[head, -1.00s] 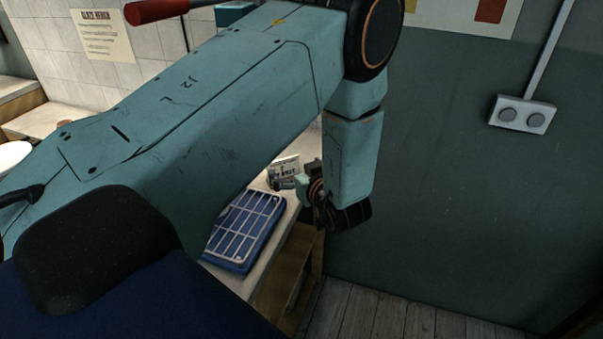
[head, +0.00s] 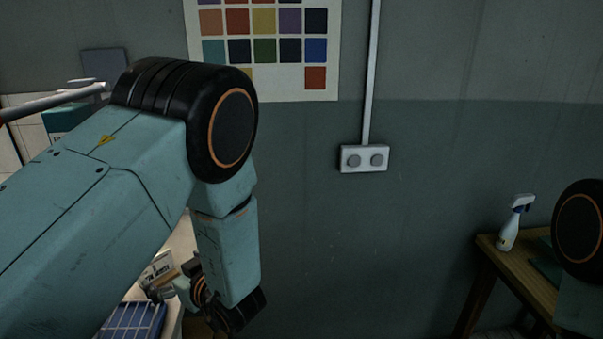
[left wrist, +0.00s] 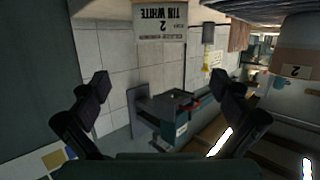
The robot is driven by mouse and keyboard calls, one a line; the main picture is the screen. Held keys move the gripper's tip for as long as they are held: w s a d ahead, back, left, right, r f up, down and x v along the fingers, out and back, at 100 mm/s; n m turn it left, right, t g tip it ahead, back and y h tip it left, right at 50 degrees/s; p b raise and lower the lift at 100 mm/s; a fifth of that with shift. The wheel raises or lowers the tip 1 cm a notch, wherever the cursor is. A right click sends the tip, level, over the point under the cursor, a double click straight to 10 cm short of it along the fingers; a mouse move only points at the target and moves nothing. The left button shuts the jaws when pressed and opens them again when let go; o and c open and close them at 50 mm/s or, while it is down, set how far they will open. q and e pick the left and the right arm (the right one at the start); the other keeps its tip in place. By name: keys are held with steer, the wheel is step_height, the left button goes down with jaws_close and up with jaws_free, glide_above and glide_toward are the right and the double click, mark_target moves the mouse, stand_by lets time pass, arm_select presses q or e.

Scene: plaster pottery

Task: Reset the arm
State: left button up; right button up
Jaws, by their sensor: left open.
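My teal left arm comes in from the left in the head view and bends down at its black joint. My left gripper (head: 240,312) hangs low beside the table at the left, partly hidden by its own arm. In the left wrist view my left gripper (left wrist: 160,86) has its two dark fingers spread wide, with nothing between them. My right gripper is not in view; a black joint with an orange ring, seemingly of my right arm, shows at the right edge of the head view.
A blue rack (head: 135,320) and a small label card (head: 158,268) are on the left table, close to my left gripper. A wooden table (head: 510,262) with a spray bottle (head: 515,222) stands at the right. A socket (head: 364,159) and colour chart (head: 265,50) are on the wall.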

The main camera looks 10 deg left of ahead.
mark_target(153, 258)
arm_select(q)
steer(key=shift+a, duration=0.1)
steer(key=x, duration=1.1)
steer(key=shift+a, duration=0.15)
steer(key=shift+w+a+f, duration=0.15)
steer(key=shift+a+f, duration=0.05)
steer(key=shift+f, duration=0.05)
steer(key=shift+r, duration=0.1)
steer(key=shift+d+r, duration=0.1)
steer(key=shift+d, duration=0.1)
